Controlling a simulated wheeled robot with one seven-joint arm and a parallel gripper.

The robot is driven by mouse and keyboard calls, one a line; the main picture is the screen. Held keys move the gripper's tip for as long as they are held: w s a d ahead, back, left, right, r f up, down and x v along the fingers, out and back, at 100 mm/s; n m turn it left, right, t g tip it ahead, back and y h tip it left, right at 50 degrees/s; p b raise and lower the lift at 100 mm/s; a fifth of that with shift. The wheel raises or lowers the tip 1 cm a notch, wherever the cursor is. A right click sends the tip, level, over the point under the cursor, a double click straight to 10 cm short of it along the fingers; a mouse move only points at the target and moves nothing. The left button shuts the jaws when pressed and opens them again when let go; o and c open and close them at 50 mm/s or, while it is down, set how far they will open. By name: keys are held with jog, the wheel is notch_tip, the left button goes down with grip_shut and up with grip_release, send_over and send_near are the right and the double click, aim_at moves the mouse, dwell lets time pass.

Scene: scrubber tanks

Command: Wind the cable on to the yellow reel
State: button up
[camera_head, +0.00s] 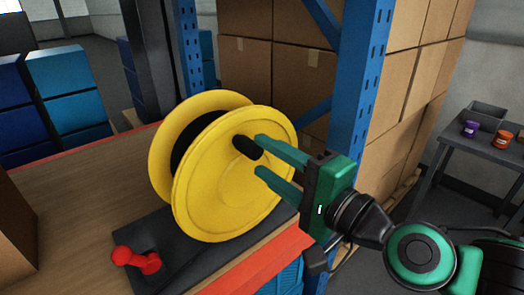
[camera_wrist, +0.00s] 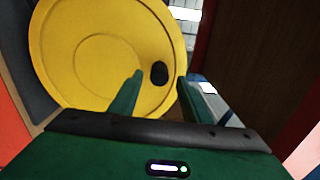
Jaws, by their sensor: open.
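The yellow reel (camera_head: 230,185) stands upright on a dark base plate on a wooden bench. A black crank knob (camera_head: 247,147) sticks out of the near disc, toward its upper part. Dark cable or core (camera_head: 188,145) shows between the two discs. My gripper (camera_head: 261,155) is open, with its green fingers above and below the knob in the head view. In the wrist view the yellow disc (camera_wrist: 85,55) fills the left, and the black knob (camera_wrist: 159,72) sits between the fingertips, apart from both. A loose cable end is not visible.
A red knobbed lever (camera_head: 135,259) sits on the dark base plate (camera_head: 178,262) in front of the reel. A blue rack post (camera_head: 358,110) and stacked cardboard boxes (camera_head: 245,75) stand close behind my gripper. A grey table (camera_head: 480,145) with small jars is at the right.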

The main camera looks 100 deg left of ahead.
jog(key=shift+v, duration=2.3)
